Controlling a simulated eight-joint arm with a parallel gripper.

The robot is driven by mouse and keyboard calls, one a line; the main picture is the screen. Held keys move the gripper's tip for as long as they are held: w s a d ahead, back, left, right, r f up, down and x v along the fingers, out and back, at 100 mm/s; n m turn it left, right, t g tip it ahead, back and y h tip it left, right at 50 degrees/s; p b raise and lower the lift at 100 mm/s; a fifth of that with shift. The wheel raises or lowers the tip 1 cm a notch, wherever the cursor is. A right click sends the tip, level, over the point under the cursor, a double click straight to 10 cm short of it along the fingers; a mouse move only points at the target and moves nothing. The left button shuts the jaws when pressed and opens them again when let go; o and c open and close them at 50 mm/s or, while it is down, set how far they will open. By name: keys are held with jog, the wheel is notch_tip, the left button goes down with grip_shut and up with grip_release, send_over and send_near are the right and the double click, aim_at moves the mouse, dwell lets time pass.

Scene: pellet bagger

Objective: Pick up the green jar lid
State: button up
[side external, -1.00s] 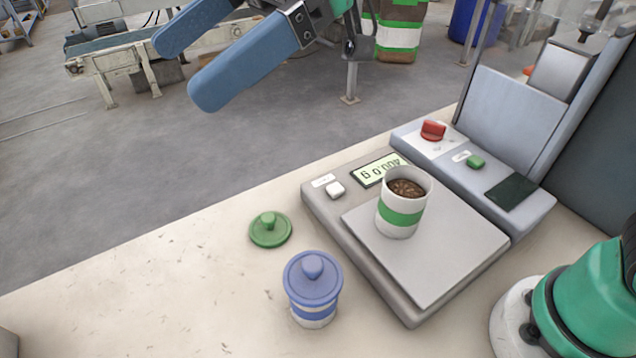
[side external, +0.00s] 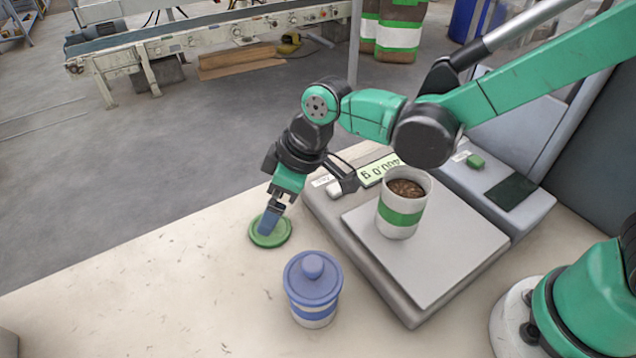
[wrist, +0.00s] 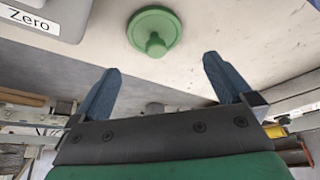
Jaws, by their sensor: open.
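The green jar lid (side external: 271,231), a flat disc with a knob, lies on the pale bench left of the scale. My gripper (side external: 268,222) is just above it, pointing down, and its blue fingers hide the knob in the side view. In the wrist view the lid (wrist: 154,31) shows whole, with its knob, ahead of the fingertips. My gripper (wrist: 158,72) is open there, with nothing between its two blue fingers. I cannot tell from the side view whether a finger touches the lid.
A blue-lidded jar (side external: 312,285) stands close in front of the lid. A scale (side external: 440,270) holds an open green-banded jar (side external: 402,205) of brown pellets. The bench (side external: 150,290) is clear to the left.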

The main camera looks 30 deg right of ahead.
jog(key=shift+w+d+f, duration=0.1)
jog(key=shift+f, duration=0.3)
jog(key=shift+x, duration=2.6)
jog(key=c, duration=0.9)
